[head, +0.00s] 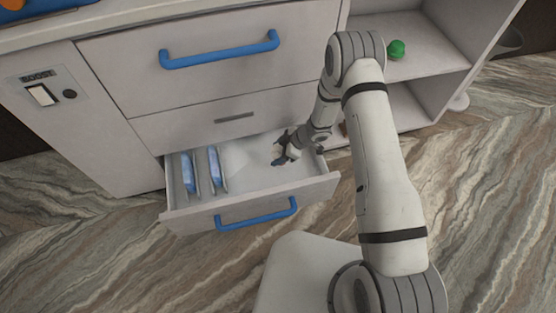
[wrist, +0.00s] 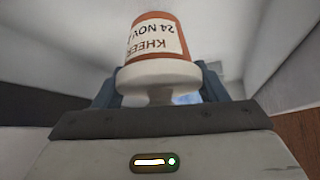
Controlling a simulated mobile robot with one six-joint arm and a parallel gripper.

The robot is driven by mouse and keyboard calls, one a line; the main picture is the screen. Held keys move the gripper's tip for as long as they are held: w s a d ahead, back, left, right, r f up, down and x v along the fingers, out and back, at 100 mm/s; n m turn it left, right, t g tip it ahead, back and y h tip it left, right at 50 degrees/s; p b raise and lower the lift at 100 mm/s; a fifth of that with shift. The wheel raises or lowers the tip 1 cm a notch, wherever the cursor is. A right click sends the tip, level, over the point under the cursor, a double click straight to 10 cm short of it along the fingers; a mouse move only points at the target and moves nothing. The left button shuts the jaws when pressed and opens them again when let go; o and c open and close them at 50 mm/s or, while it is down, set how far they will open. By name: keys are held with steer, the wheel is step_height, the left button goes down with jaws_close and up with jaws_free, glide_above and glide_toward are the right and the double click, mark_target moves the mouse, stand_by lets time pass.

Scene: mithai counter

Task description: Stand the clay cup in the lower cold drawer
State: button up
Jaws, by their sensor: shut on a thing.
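The clay cup (wrist: 158,50) is brown-orange with a pale label reading "KHEER 24 NOV", which appears upside down in the wrist view. My gripper (wrist: 160,88) is shut on it, with a dark blue finger on each side. In the head view my gripper (head: 281,153) is over the right part of the open lower drawer (head: 318,190), low and inside its walls. The cup is too small and covered there to make out clearly. I cannot tell whether its base touches the drawer floor.
The upper drawer (head: 215,65) is shut. A green round thing (head: 397,49) sits on the open shelf at right. Drawer floor around my gripper looks clear.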

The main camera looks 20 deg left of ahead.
steer(key=shift+a+f+b, duration=0.15)
steer(key=shift+f+b, duration=0.55)
steer(key=shift+f, duration=1.45)
steer(key=shift+f, duration=0.1)
steer(key=o, duration=1.1)
steer(key=shift+r, duration=0.3)
steer(key=p+v, duration=0.4)
steer(key=v, duration=0.7)
steer(key=shift+d+r+p, duration=0.15)
steer(key=shift+d+p, duration=0.25)
steer(key=shift+r, duration=0.1)
